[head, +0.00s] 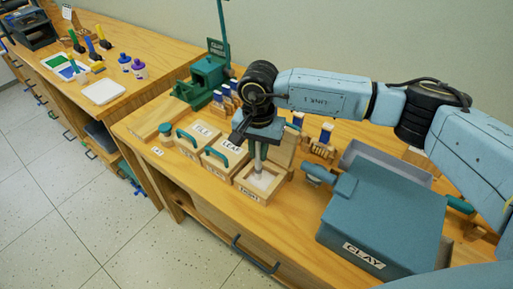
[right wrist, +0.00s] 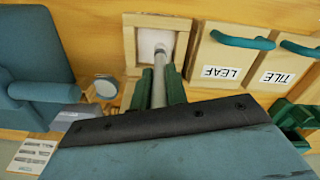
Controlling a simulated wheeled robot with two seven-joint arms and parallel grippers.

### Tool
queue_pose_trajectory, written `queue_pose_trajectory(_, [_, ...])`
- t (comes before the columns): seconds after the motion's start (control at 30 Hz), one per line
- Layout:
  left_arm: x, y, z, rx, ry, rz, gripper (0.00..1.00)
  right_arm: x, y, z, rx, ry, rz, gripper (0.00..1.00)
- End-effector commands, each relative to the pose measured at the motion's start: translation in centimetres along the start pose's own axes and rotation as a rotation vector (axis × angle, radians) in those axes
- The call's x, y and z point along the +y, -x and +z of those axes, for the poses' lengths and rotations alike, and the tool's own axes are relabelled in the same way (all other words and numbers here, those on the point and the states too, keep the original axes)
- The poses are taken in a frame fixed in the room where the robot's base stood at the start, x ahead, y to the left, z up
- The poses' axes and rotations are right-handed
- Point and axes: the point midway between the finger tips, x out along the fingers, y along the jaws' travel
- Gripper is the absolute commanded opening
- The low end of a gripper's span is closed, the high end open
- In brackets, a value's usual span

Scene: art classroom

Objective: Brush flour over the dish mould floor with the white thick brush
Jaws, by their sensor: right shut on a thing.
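The dish mould (head: 281,190) is an open square wooden box with a pale floor, near the front edge of the bench. Its wooden rim also shows in the right wrist view (right wrist: 129,42). My right gripper (head: 258,138) is above the mould, shut on the white thick brush (head: 258,160), which it holds roughly upright. The brush's pale handle runs between the fingers (right wrist: 160,88) in the right wrist view. Its lower end reaches inside the mould's frame; whether it touches the floor I cannot tell. My left gripper is out of view.
Lidded LEAF (head: 224,156) and TILE (head: 198,138) moulds with teal handles stand left of the dish mould. A blue-grey CLAY bin (head: 385,220) stands to the right. A rack of blue-topped tools (head: 322,146) and a green press (head: 207,76) are behind.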

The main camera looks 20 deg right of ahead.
Motion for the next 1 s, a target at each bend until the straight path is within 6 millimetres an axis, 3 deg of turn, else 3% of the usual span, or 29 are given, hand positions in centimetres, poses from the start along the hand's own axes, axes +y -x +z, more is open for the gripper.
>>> queue_pose_trajectory(1.0, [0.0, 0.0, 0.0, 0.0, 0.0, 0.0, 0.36, 2.4, -0.1, 0.8, -0.002, -0.001, 0.004, 0.0])
